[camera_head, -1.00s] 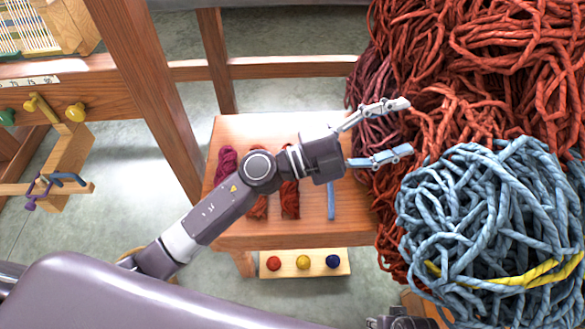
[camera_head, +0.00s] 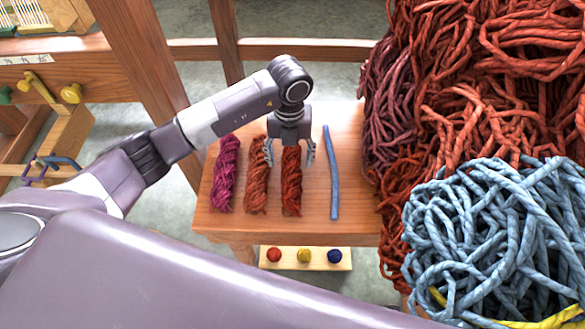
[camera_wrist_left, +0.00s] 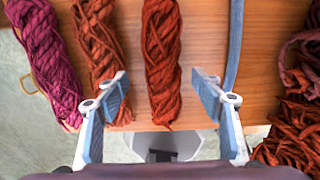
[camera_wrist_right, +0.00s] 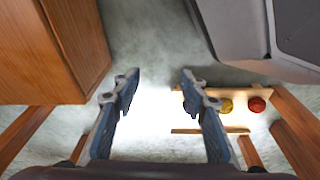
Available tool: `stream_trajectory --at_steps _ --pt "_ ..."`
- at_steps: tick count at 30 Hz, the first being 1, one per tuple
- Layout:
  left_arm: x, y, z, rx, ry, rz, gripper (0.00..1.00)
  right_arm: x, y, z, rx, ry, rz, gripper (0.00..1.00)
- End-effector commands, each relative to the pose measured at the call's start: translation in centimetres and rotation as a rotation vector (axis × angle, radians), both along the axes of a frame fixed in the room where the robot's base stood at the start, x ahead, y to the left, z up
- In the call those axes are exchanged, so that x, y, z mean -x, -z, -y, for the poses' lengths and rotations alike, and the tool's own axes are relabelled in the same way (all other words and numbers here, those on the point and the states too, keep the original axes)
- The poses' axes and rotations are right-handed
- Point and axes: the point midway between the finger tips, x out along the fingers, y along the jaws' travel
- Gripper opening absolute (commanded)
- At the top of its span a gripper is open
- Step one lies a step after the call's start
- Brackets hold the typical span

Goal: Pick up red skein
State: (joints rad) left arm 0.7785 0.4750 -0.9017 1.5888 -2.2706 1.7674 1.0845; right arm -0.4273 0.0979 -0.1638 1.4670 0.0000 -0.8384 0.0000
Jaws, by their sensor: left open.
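The red skein (camera_head: 291,185) lies lengthwise on a small wooden table (camera_head: 350,210), third from the left in a row. My left gripper (camera_head: 290,155) is open above its far end, one finger on each side. In the left wrist view the red skein (camera_wrist_left: 162,55) lies between the spread fingers of the left gripper (camera_wrist_left: 160,90), with nothing held. I cannot tell the exact height gap. My right gripper (camera_wrist_right: 158,92) is open and empty above the floor in its wrist view; it is not visible in the head view.
An orange-brown skein (camera_head: 256,185) and a magenta skein (camera_head: 224,180) lie left of the red one. A thin blue strip (camera_head: 332,175) lies right of it. Large piles of red yarn (camera_head: 480,80) and blue yarn (camera_head: 490,240) crowd the right side. Wooden beams (camera_head: 150,70) stand left.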

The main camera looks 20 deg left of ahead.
Motion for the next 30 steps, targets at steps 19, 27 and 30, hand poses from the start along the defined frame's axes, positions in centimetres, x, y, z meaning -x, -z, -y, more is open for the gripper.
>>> stream_trajectory --at_steps 19,27,30 --pt "0.5 5.3 0.7 0.004 0.003 0.001 0.61 -1.2 -1.9 -0.1 -0.001 0.003 0.010 0.40" --pt "0.5 5.3 0.7 0.005 0.003 0.001 0.32 -1.2 -1.9 -0.1 -0.001 0.003 0.010 0.40" --pt "0.5 5.3 0.7 0.005 0.003 0.000 0.21 -1.2 -1.9 -0.1 0.000 0.003 0.010 0.40"
